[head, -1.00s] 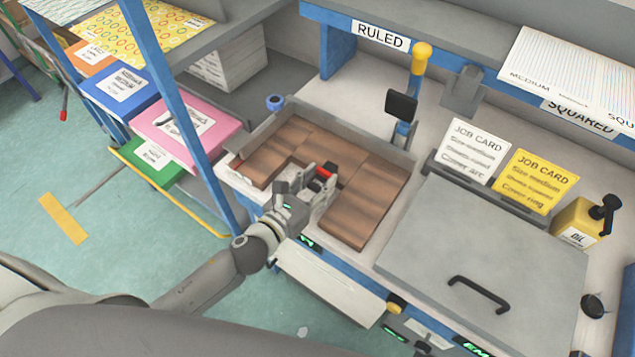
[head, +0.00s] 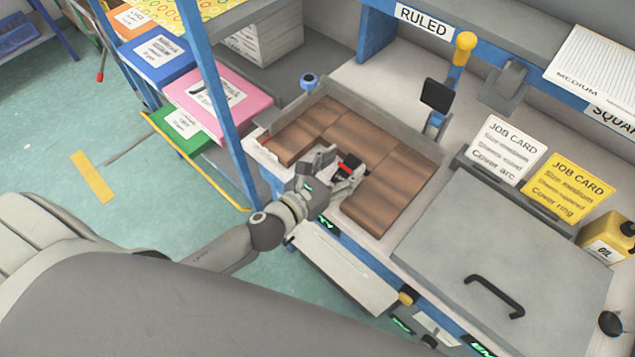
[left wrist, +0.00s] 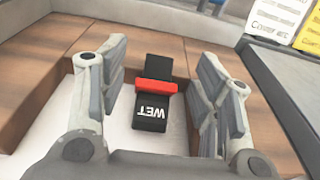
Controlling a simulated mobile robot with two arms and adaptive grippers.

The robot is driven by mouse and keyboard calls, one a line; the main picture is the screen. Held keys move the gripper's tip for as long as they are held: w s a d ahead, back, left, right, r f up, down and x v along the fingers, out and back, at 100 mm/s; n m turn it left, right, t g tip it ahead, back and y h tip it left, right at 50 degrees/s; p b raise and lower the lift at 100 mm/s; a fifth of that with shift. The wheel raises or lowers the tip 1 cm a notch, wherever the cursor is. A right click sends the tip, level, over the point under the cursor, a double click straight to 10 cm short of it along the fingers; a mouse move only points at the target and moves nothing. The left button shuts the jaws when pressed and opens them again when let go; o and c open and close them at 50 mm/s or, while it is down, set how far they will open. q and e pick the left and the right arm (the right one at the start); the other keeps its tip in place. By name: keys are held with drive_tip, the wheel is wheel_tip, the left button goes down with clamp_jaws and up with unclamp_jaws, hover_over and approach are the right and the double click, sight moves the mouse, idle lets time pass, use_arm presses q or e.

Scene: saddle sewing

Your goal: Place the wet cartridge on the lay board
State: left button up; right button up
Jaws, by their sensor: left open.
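The wet cartridge (left wrist: 156,104) is a black block with a red band and white "WET" lettering. In the left wrist view it sits between my left gripper's two fingers (left wrist: 160,82), with visible gaps on both sides. White surface shows around its lower part, in a gap among brown wooden boards. My left gripper (head: 340,170) is open there, at the notch in the brown boards (head: 390,198). I cannot tell which surface is the lay board. My right gripper is out of view.
A grey lid (head: 490,235) with a black handle covers the bench at right. Two job cards (head: 507,150) stand behind it, near a yellow oil can (head: 605,240). A blue post (head: 220,100) rises left of the boards. Coloured folders (head: 215,100) lie beyond it.

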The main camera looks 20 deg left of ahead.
use_arm(q)
drive_tip(key=b+v, duration=0.3)
drive_tip(key=v, duration=0.8)
drive_tip(key=shift+f, duration=0.1)
